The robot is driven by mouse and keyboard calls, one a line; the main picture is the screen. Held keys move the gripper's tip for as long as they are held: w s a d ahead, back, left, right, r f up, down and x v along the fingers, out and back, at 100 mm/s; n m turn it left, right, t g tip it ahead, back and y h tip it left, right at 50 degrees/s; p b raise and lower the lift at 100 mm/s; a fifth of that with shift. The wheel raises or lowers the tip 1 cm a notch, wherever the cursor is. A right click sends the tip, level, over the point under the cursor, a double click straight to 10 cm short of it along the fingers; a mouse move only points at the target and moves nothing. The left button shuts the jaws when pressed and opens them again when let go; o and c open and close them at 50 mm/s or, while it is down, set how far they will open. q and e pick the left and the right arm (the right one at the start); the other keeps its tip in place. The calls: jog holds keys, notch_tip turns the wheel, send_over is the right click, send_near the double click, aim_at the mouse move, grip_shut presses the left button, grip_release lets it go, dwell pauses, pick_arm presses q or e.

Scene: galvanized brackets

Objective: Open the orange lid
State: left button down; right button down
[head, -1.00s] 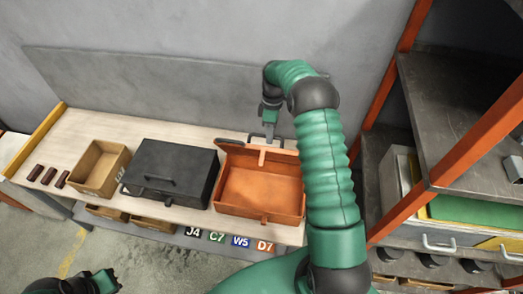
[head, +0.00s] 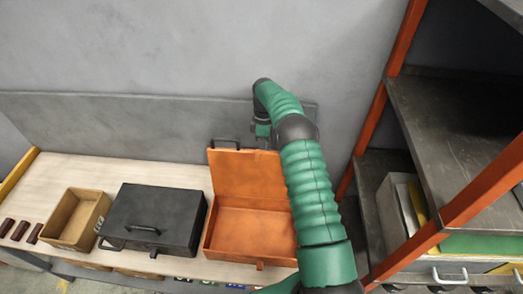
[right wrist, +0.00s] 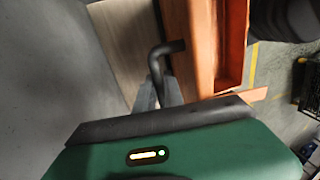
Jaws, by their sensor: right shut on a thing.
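The orange box (head: 250,232) stands on the bench in the head view, its inside exposed. Its orange lid (head: 240,172) is raised at the back, standing up with its inner face toward me. A dark handle (head: 226,142) shows above the lid's top edge. My right gripper is shut on the lid's handle (right wrist: 168,47); in the right wrist view the grey fingers (right wrist: 157,92) are at the handle beside the orange lid (right wrist: 185,50). In the head view my right arm reaches over the box's right side, and the fingertips are hidden behind the lid. My left gripper is out of view.
A closed black case (head: 160,205) stands just left of the orange box. A cardboard bin (head: 75,218) and dark red pieces (head: 20,231) lie further left. A grey back panel (head: 110,120) rises behind the bench. A shelf rack with orange posts (head: 385,95) stands at the right.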

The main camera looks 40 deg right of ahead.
jog(key=shift+w+f, duration=0.2)
jog(key=shift+w, duration=0.05)
jog(key=c, duration=1.6)
grip_release()
jog(key=shift+o, duration=0.7)
jog(key=shift+r, duration=0.1)
jog(key=shift+w+a, duration=0.1)
jog(key=shift+a, duration=0.05)
